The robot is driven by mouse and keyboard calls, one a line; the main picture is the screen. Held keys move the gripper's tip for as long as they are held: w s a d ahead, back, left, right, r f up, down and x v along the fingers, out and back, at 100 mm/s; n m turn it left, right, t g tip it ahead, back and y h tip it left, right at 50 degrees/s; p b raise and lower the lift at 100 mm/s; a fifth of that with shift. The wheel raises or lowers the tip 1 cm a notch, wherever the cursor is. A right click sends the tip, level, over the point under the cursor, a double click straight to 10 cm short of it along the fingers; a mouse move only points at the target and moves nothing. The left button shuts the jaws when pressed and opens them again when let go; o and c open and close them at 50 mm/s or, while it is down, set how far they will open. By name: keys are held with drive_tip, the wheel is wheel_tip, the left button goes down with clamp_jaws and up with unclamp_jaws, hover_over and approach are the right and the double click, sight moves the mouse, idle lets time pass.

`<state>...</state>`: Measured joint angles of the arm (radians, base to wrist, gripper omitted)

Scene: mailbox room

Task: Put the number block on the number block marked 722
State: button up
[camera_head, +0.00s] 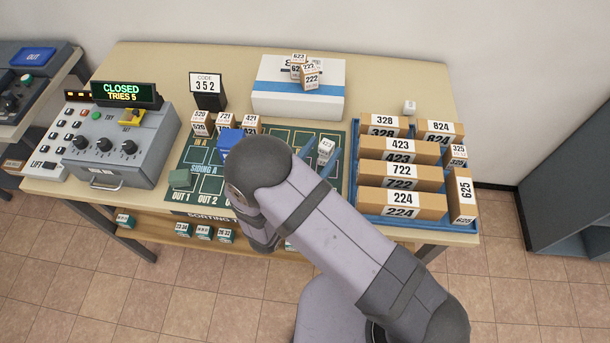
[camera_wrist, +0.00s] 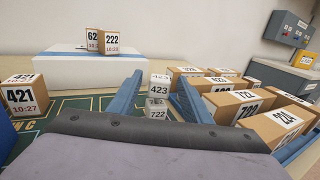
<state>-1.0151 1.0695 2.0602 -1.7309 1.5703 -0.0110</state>
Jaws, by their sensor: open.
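A small white number block marked 423 (camera_wrist: 158,88) appears to sit on a white number block marked 722 (camera_wrist: 157,112), between and beyond my fingers in the wrist view. In the head view the pair of white blocks (camera_head: 326,147) shows on the green mat, partly hidden by my arm. My gripper (camera_wrist: 160,88) is open, one blue finger on each side of the blocks. I see a gap between each finger and the blocks. In the head view the gripper (camera_head: 318,159) is mostly hidden behind my arm.
A blue tray (camera_head: 353,205) of brown numbered boxes, one marked 722 (camera_head: 401,172), stands right of the mat. A white carton (camera_head: 270,100) with small numbered blocks on top is at the back. Orange-white blocks (camera_head: 224,121) stand at left. A lone white block (camera_head: 409,107) is behind the tray.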

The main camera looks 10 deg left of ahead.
drive_tip(key=b+v, duration=0.2)
drive_tip(key=v, duration=0.7)
drive_tip(key=shift+s+a+b, duration=0.15)
drive_tip(key=shift+s+b, duration=0.15)
drive_tip(key=shift+s, duration=0.05)
